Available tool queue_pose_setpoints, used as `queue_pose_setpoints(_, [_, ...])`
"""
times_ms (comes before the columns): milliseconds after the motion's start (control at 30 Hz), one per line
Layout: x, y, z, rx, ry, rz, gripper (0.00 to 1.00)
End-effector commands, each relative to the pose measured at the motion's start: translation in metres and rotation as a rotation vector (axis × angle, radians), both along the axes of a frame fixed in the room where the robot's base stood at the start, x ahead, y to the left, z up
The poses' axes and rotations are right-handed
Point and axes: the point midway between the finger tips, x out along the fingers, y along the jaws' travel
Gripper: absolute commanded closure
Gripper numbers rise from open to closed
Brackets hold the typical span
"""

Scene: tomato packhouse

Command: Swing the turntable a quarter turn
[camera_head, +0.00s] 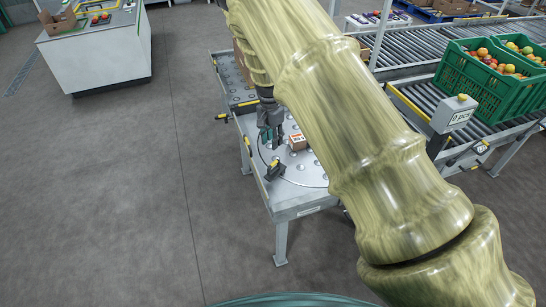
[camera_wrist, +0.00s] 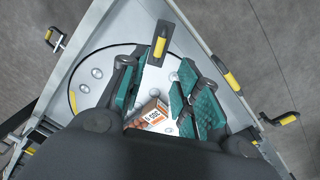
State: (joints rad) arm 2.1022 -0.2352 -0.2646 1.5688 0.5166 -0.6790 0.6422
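The turntable (camera_head: 303,173) is a round grey disc with ball studs, set in a grey steel table. A handle with a yellow grip (camera_head: 274,169) stands at the disc's near edge; it also shows in the wrist view (camera_wrist: 160,46). A small brown carton with a white label (camera_head: 297,142) sits on the disc. My gripper (camera_head: 267,136) points down over the disc, left of the carton. In the wrist view my gripper (camera_wrist: 163,66) has its teal-padded fingers apart, with the handle beyond and between the fingertips. I cannot tell whether they touch it. My arm hides the disc's right part.
Yellow-gripped levers (camera_head: 222,117) stick out from the table's sides. A roller conveyor (camera_head: 420,92) on the right carries green crates (camera_head: 478,88) of tomatoes, beside a counter box (camera_head: 453,115). A white workbench (camera_head: 98,55) stands far left. The left floor is clear.

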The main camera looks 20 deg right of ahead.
Motion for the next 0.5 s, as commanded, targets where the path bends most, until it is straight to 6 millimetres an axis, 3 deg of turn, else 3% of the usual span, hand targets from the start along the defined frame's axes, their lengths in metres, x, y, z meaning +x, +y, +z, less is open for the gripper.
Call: queue_pose_setpoints(500, [-0.006,-0.005,-0.07,0.0,0.004,0.0,0.68])
